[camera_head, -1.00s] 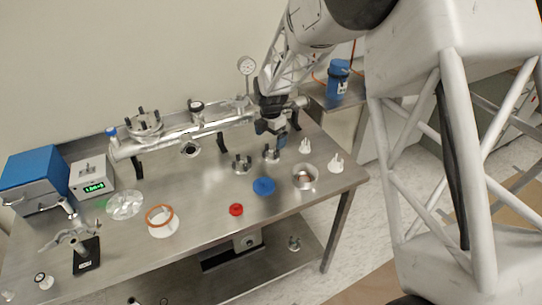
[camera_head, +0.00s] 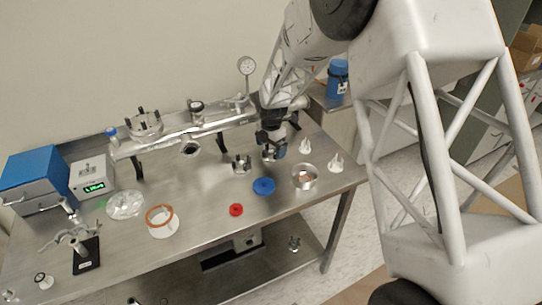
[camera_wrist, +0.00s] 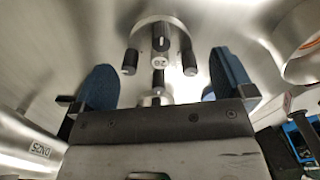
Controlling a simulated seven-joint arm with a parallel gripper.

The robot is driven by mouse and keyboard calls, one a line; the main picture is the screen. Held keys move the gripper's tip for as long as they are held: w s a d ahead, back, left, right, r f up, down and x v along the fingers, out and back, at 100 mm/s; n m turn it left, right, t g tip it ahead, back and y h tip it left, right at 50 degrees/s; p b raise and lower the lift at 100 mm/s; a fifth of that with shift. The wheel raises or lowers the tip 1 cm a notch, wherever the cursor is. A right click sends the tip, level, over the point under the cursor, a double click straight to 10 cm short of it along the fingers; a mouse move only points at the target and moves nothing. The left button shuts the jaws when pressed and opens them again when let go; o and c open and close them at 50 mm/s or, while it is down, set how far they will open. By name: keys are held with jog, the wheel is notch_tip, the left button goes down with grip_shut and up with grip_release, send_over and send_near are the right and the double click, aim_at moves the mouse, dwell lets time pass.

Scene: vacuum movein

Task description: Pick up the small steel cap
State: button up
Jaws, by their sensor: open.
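A small steel cap (camera_wrist: 146,44) with several dark-tipped posts shows in the wrist view, ahead of and between the two blue finger pads. My gripper (camera_wrist: 164,80) is open, with nothing between its fingers touching the cap that I can see. In the head view my gripper (camera_head: 272,143) hangs low over the right part of the bench and hides most of the cap below it. A similar steel piece with posts (camera_head: 241,165) stands just to the left.
A long steel tube assembly (camera_head: 165,144) runs along the back.

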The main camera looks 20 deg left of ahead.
jog(key=shift+f, duration=1.25)
jog(key=c, duration=0.9)
